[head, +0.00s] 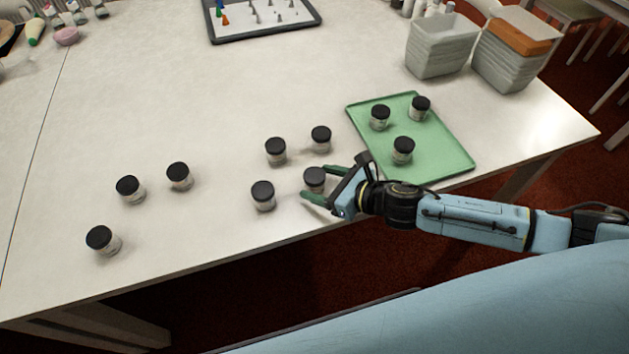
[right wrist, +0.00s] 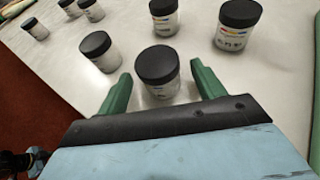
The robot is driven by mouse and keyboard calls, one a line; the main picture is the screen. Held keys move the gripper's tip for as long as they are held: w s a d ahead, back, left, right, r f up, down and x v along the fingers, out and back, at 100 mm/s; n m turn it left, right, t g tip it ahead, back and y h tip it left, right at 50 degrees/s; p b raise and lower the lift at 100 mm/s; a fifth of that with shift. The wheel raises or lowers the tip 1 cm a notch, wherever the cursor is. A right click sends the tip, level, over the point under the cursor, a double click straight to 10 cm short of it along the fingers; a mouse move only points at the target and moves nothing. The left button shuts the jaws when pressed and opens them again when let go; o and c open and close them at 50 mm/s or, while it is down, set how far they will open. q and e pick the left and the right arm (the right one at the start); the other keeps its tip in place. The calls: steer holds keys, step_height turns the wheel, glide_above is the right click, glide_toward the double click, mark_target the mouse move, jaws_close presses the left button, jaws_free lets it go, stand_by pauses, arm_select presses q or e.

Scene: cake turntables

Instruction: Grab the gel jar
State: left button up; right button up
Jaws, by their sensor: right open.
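Several small clear jars with black lids stand on the pale table. One gel jar (head: 315,179) stands between the green fingers of my right gripper (head: 318,184), which is open around it. In the right wrist view this jar (right wrist: 158,75) is upright between the tips of the open right gripper (right wrist: 160,88), with a gap on each side. Another jar (head: 263,195) stands just left of it, and two more jars (head: 276,151) (head: 321,138) stand behind. Three jars (head: 128,189) (head: 179,175) (head: 102,240) stand farther left. My left gripper is not in view.
A green tray (head: 445,150) holding three jars (head: 403,149) lies right of the gripper. Grey containers (head: 440,45) stand at the back right, and a dark-rimmed tray (head: 262,34) of nozzles at the back.

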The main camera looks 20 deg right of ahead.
steer(key=x, duration=0.2)
steer(key=shift+w+a+f, duration=0.2)
steer(key=c, duration=1.1)
